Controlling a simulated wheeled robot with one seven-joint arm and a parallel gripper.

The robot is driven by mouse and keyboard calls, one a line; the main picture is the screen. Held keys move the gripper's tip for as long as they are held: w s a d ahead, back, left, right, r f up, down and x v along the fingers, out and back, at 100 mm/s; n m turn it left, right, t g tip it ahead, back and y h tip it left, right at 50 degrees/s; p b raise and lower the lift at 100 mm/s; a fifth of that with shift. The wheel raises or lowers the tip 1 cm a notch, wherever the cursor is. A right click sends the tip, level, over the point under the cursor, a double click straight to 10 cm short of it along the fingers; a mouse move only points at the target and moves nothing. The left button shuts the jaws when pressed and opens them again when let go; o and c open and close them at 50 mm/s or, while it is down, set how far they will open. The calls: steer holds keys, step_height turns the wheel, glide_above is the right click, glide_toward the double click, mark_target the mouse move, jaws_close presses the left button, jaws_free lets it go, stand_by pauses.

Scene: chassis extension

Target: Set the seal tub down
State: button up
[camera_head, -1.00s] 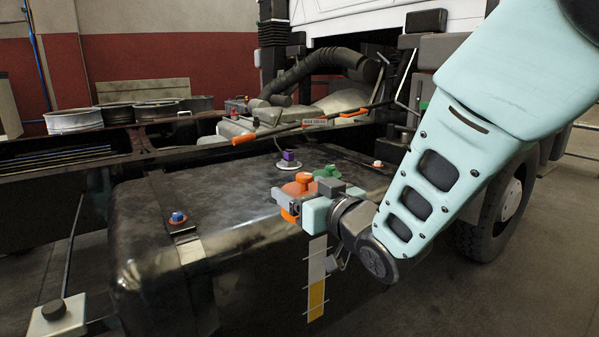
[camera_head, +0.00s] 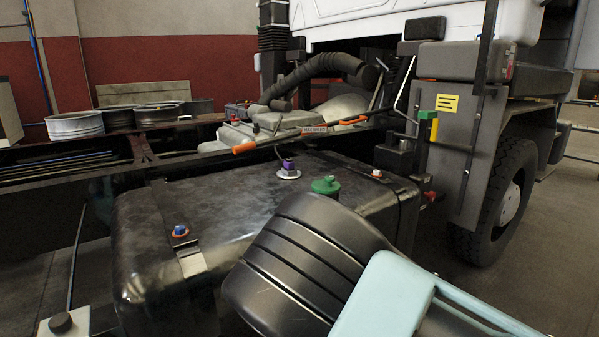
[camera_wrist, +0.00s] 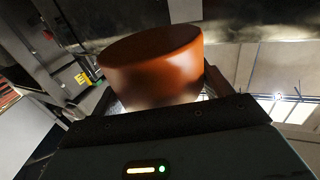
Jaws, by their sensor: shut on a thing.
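The seal tub (camera_wrist: 150,60) is a round orange-brown tub. In the wrist view it sits between the fingers of my gripper (camera_wrist: 158,112), which is shut on it. What lies directly under the tub is hidden there. In the head view my own dark, ribbed arm link and a pale blue link fill the lower middle and right. My gripper and the tub do not show in that view.
A black tank (camera_head: 225,205) spans the middle, bearing a green cap (camera_head: 325,185), a purple fitting (camera_head: 289,165) and a blue-topped bolt (camera_head: 180,231). An orange-ended bar (camera_head: 275,140) lies behind it. A wheel (camera_head: 505,195) and yellow label (camera_head: 447,103) are at right.

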steer(key=s+d+f+m+h+p, duration=0.1)
steer(key=s+d+f+h+p, duration=0.15)
steer(key=d, duration=0.65)
steer(key=s+d+f+m+h+p, duration=0.15)
steer(key=s+d, duration=0.25)
steer(key=d, duration=0.6)
steer(key=s+f, duration=0.4)
steer(key=f, duration=0.2)
steer(key=shift+s+y, duration=0.2)
steer(key=shift+y, duration=0.1)
steer(key=shift+d, duration=0.15)
steer(key=shift+a, duration=0.2)
